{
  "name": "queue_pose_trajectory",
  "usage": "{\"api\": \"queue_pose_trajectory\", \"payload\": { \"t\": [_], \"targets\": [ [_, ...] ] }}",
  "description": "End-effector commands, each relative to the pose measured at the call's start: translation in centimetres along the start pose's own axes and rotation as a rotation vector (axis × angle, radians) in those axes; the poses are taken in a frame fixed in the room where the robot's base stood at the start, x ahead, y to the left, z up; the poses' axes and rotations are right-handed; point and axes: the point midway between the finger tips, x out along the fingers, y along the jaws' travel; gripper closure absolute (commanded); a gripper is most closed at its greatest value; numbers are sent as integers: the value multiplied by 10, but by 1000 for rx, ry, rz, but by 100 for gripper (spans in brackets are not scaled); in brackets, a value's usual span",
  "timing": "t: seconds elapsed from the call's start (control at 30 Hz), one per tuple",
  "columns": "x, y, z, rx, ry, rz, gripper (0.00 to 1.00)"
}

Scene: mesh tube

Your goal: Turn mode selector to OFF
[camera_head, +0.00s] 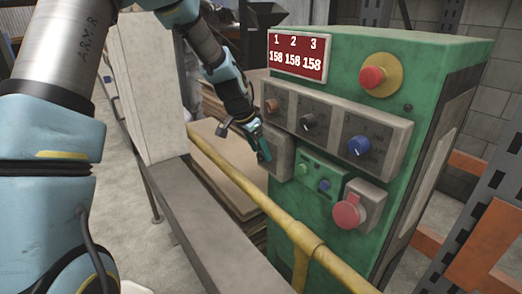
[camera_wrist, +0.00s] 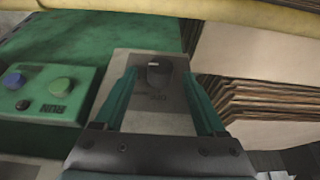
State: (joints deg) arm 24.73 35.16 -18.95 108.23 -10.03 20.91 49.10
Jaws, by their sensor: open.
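A dark round knob (camera_wrist: 159,76) sits on a grey plate in the wrist view, with a small pale mark at its upper edge. I take it for the mode selector. My gripper (camera_wrist: 158,81) is open, with one finger on each side of the knob and a visible gap to both. In the head view my gripper (camera_head: 262,150) is at the left edge of the green cabinet, in front of a grey box (camera_head: 281,152). The knob is hidden there behind the gripper.
A yellow rail (camera_head: 255,192) runs in front. Stacked boards stand beside it.

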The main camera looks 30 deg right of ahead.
Motion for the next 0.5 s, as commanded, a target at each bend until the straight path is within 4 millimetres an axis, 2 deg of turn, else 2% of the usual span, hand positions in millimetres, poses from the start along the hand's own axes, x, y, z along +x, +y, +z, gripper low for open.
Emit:
{"api": "queue_pose_trajectory", "payload": {
  "t": [0.2,0.47,0.5],
  "targets": [
    [14,0,0,0,-1,0,27],
    [15,0,0,-1,-1,0,27],
    [15,0,0,-1,-1,0,31]
  ]
}}
